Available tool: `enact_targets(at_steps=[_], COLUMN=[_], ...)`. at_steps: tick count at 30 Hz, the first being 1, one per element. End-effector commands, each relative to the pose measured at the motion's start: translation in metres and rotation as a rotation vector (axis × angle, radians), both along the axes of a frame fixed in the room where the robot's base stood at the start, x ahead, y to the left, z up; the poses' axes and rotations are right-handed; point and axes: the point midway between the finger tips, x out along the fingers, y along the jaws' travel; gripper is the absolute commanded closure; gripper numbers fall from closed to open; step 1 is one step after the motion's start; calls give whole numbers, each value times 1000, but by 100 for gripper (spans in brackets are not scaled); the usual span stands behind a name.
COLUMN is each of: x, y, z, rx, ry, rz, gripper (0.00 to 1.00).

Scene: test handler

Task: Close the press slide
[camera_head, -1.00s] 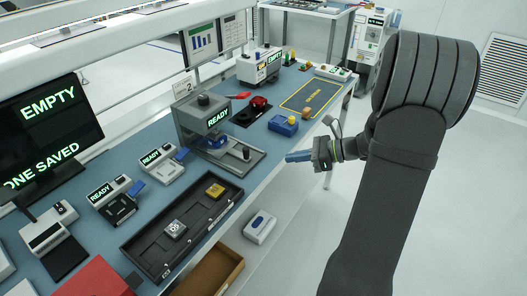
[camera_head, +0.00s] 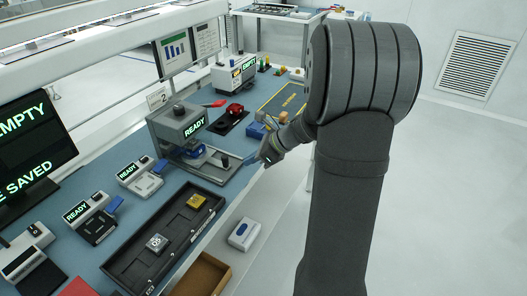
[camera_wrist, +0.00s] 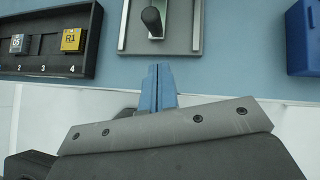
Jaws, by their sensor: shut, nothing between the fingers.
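The press (camera_head: 178,122) is a grey box with a lit READY sign, standing on the blue bench. Its slide (camera_head: 214,171) is a flat grey plate reaching out of the press toward the bench's front edge, with a blue piece (camera_head: 194,151) lying on it near the press. A dark upright knob (camera_head: 226,161) stands at the slide's outer end; it also shows at the top of the wrist view (camera_wrist: 152,20). My gripper (camera_head: 249,160) has blue fingers, shut and empty, just outside the slide's front end. In the wrist view the fingertips (camera_wrist: 158,68) point at the slide's near edge, apart from the knob.
A black tray (camera_head: 150,262) with numbered slots holds a grey and a yellow block, left of the slide. A blue box (camera_head: 257,131) stands to the right, partly behind my gripper. A red button (camera_head: 235,110) is farther back. Bare bench lies around the slide.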

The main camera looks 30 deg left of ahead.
Motion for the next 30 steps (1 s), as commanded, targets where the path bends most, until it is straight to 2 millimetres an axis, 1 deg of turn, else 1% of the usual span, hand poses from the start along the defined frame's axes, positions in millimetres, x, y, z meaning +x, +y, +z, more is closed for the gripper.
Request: enact_targets(at_steps=[1, 3, 7, 12, 23, 26, 30], x=[-3, -6, -9, -12, -12, -11, -12], y=[7, 19, 34, 42, 44, 52, 73], z=[-8, -4, -3, -2, -2, -2, -2], rx=[-2, 1, 1, 1, 1, 1, 1], ry=[4, -1, 0, 0, 0, 0, 0], rz=[2, 4, 2, 0, -1, 1, 2], gripper=[100, 100, 100, 100, 100, 100, 100])
